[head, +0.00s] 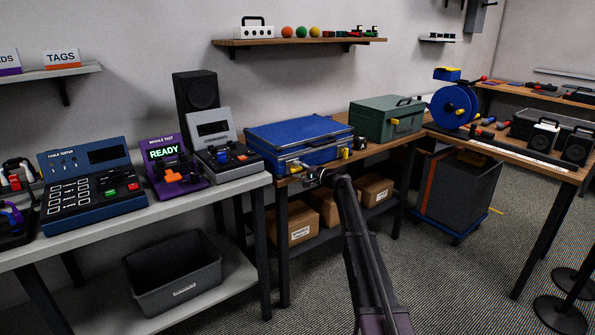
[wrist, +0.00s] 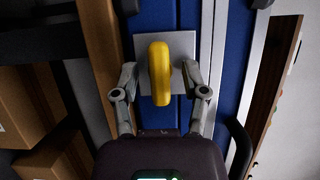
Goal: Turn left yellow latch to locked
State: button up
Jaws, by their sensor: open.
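The blue case (head: 300,134) lies closed on the wooden bench. Its right yellow latch (head: 345,154) shows on the front face. My gripper (head: 309,177) is at the left part of that front face and largely covers the left latch in the head view. In the wrist view, a yellow latch (wrist: 160,72) on a pale square plate (wrist: 182,48) stands between the two fingers of my gripper (wrist: 159,78). The fingers are open, one on each side of the latch, with gaps visible. The latch lies lengthwise along the picture's vertical.
A green case (head: 385,116) stands to the right on the same bench. Cardboard boxes (head: 298,226) sit on the shelf below.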

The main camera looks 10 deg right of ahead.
jog(key=v, duration=1.2)
jog(key=shift+s+a, duration=0.1)
dwell(0.4)
jog(key=s+a+f+n+g+h, duration=0.2)
jog(key=s+a+f, duration=0.15)
jog(key=s, duration=0.45)
jog(key=s+a+f+n+g+h, duration=0.25)
jog(key=s+f, duration=0.25)
jog(key=s, duration=0.3)
jog(key=s+a+f+n+g+h, duration=0.1)
jog(key=s+a+f+g+h, duration=0.15)
jog(key=s+a+f, duration=0.4)
jog(key=s+d+f+n+g+h, duration=0.1)
jog(key=s+d+h, duration=0.15)
jog(key=s, duration=0.55)
jog(key=s+d+f+g+h, duration=0.1)
jog(key=s+d+h, duration=0.15)
jog(key=s, duration=0.45)
jog(key=s+d+f+n+g+h, duration=0.1)
jog(key=s+d+f+g+h, duration=0.15)
jog(key=s, duration=0.55)
notch_tip(320, 180, up, 27)
jog(key=p, duration=2.6)
jog(key=shift+s+d+r+t, duration=0.15)
jog(key=shift+s+d+t, duration=0.05)
jog(key=shift+t, duration=0.15)
